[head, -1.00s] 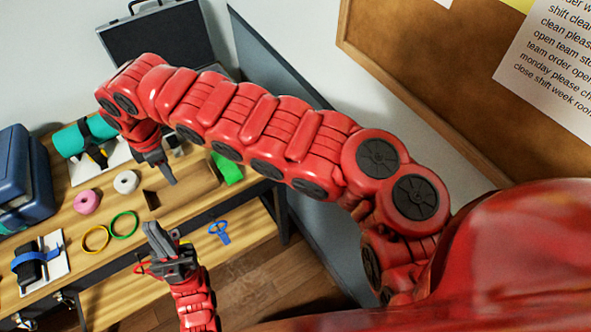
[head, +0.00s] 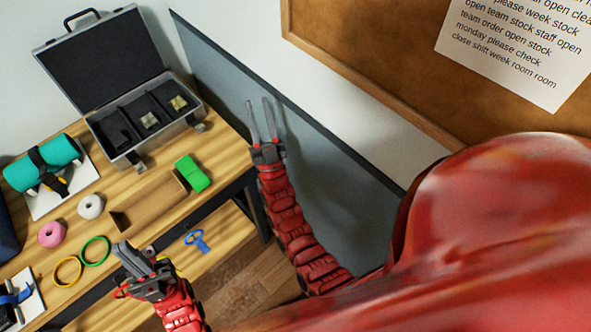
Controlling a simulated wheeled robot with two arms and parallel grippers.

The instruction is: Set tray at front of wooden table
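The tray (head: 150,204) is a shallow, wood-coloured piece with dark brown ends. It lies flat near the front edge of the wooden table (head: 90,283), and neither gripper touches it. My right gripper (head: 261,120) is open and empty, with its two long fingers apart and pointing up, to the right of the table in front of the grey wall panel. My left gripper (head: 137,258) is low in front of the table edge, below the tray in the picture. Its fingers are seen at a slant, so their opening is unclear.
An open case (head: 112,153) with small blocks stands behind the tray. A green block (head: 192,173) sits at its right, white (head: 91,207) and pink (head: 52,234) rolls at its left. Yellow (head: 68,271) and green (head: 95,250) rings lie near the edge. A blue item (head: 196,240) is on the lower shelf.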

